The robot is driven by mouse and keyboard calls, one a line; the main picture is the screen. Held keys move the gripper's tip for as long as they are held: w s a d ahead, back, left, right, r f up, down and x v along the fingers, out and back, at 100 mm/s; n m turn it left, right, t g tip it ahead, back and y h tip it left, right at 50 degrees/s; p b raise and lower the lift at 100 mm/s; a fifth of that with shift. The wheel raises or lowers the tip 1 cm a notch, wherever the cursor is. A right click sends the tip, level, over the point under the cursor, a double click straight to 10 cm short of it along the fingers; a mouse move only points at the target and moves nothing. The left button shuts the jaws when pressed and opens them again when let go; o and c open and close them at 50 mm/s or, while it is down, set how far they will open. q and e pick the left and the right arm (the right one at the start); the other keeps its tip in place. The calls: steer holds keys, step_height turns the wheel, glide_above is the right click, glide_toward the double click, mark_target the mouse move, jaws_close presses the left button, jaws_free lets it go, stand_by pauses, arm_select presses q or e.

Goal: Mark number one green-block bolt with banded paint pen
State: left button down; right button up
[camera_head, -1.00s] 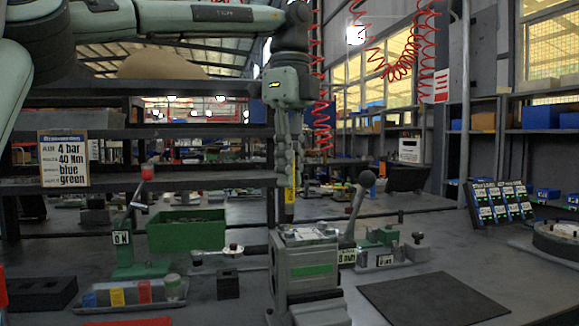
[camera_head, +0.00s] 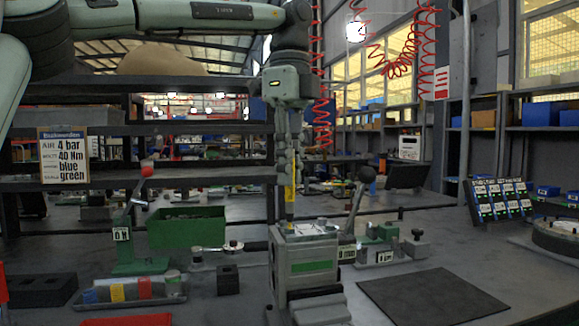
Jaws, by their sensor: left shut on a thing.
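My left gripper (camera_head: 290,168) comes down from above, shut on a yellow paint pen (camera_head: 290,193). The pen is upright, with its dark tip down at the top of the grey valve block with the green label (camera_head: 313,267). The tip is at the back left part of the block's top face. I cannot tell whether it touches a bolt. The bolts and any number marks on the top are too small to read. My right gripper is not in view.
A lever with a dark knob (camera_head: 366,175) stands just right of the block. A green bin (camera_head: 187,227), a red-knobbed lever press (camera_head: 129,240) and a tray of coloured pieces (camera_head: 130,293) are on the left. A dark mat (camera_head: 432,298) lies clear on the right.

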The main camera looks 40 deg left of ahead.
arm_select(q)
steer(key=shift+r, duration=0.15)
step_height(320, 180, up, 3)
steer(key=p, duration=0.3)
steer(key=shift+r+p, duration=0.3)
steer(key=shift+r, duration=0.6)
